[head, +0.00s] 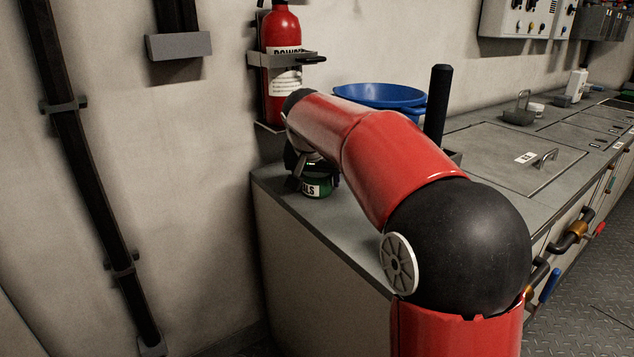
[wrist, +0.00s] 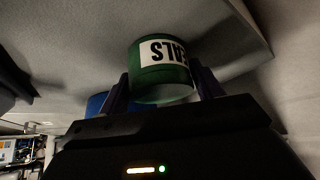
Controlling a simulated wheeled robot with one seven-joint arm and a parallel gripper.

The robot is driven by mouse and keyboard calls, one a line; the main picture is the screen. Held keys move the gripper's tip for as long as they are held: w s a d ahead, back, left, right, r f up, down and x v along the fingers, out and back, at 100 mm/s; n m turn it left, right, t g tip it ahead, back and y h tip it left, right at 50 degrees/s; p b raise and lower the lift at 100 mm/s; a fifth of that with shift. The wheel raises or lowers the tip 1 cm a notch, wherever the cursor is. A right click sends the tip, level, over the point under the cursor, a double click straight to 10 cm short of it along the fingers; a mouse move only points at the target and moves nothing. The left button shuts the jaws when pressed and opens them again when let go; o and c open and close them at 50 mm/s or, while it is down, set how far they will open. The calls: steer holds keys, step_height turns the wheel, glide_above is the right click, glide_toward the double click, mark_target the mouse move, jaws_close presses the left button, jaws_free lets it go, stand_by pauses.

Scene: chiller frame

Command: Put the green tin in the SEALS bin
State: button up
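The green tin (head: 318,189) has a white label whose visible letters end in "ALS". It stands upright near the far left corner of the counter in the head view. In the wrist view the tin (wrist: 163,84) appears upside down, with its label inverted. My gripper (wrist: 162,80) has one finger on each side of the tin, close against it. I cannot tell whether the fingers press on it or leave a small gap. I cannot make out a separate bin marked SEALS.
A blue bowl (head: 378,95) stands behind my arm, near a dark upright cylinder (head: 438,105). A red fire extinguisher (head: 281,60) hangs on the wall above the tin. The counter (head: 345,235) ends just left of the tin. Handled lids (head: 510,155) lie to the right.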

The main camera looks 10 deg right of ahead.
steer(key=c, duration=0.7)
steer(key=shift+r, duration=0.15)
step_height(320, 180, up, 20)
steer(key=p, duration=0.6)
steer(key=shift+p, duration=0.35)
